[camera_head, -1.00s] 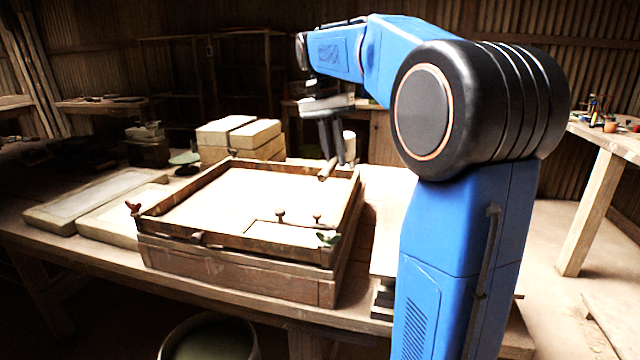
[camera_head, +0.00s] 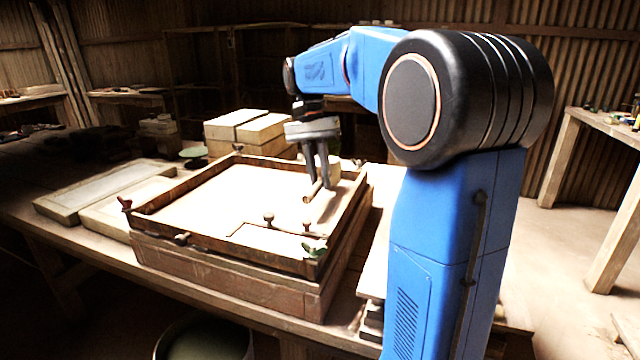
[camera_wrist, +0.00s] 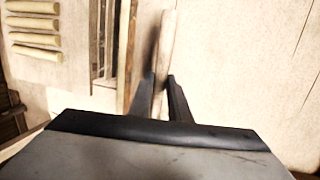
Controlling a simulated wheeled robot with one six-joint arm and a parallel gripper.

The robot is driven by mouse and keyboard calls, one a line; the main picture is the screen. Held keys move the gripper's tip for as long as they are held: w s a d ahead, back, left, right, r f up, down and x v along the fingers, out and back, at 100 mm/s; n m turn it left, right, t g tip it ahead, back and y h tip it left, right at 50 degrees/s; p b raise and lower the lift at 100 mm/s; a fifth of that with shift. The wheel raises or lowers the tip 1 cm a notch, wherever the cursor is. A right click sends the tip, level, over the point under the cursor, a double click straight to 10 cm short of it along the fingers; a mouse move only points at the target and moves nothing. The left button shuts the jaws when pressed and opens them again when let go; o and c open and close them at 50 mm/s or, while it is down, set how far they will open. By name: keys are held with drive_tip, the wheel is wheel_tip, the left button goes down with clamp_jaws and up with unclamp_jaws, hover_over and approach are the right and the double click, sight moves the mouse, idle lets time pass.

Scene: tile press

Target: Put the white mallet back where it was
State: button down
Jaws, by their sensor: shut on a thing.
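My gripper (camera_head: 319,184) points down and is shut on the handle, over the right part of the wooden-framed press box (camera_head: 225,284). I cannot tell whether the mallet touches anything below. In the wrist view, the handle (camera_wrist: 164,48) runs upward between my two dark fingers (camera_wrist: 163,92). The mallet head is not clearly visible there.
Stacked pale blocks (camera_head: 247,128) stand behind the box. Flat pale slabs (camera_head: 105,195) lie left of it. Small knobs (camera_head: 268,219) rise inside its front right corner. The wrist view shows several pale rods (camera_wrist: 34,40) at upper left. A bucket (camera_head: 205,338) stands below the table.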

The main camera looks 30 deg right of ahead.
drive_tip(key=shift+f, duration=0.8)
drive_tip(key=c, duration=1.7)
unclamp_jaws()
drive_tip(key=shift+f, duration=0.1)
drive_tip(key=shift+o, duration=0.2)
drive_tip(key=v, duration=1.2)
